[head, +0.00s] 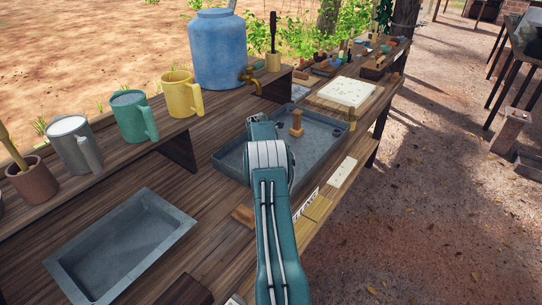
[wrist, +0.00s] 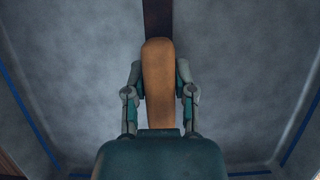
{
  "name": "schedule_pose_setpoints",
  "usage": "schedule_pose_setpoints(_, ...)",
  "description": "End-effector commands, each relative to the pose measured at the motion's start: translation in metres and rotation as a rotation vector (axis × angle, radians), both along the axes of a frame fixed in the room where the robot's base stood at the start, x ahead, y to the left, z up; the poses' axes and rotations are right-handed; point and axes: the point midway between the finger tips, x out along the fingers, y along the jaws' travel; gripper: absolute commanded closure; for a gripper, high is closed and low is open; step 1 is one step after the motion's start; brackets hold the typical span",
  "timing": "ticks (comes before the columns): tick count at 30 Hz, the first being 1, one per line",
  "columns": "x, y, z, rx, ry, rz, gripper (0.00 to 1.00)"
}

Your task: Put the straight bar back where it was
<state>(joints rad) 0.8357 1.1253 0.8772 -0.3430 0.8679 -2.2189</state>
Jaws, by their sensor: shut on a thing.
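In the wrist view my gripper (wrist: 159,76) is shut on an orange-brown, rounded wooden piece (wrist: 159,100), with one finger on each side. A dark, straight strip (wrist: 158,18) runs on from its far end to the top of the picture. I take this held piece to be the straight bar; whether the wood and the dark strip are one thing is not clear. It is over a grey tray floor (wrist: 85,70). Height above the floor is unclear.
An empty grey basin (head: 122,245) is at the near left. Mugs (head: 182,94) and a blue water jug (head: 217,50) stand on the raised shelf. A pale board (head: 345,92) lies beyond the tray.

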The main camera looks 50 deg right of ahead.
Motion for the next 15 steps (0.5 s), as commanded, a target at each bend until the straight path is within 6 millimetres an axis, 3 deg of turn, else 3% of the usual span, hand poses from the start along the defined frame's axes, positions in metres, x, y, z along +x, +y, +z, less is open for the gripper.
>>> schedule_pose_setpoints(2, 0.0002, -0.0001, -0.0010, -0.001, 0.000, 0.000, 1.00)
schedule_pose_setpoints(3, 0.0000, 0.0001, -0.0013, 0.000, 0.000, 0.000, 0.48)
schedule_pose_setpoints(4, 0.0000, 0.0001, -0.0012, 0.000, 0.000, 0.000, 0.35)
schedule_pose_setpoints(15, 0.0001, 0.0000, -0.0008, 0.000, 0.000, 0.000, 0.32)
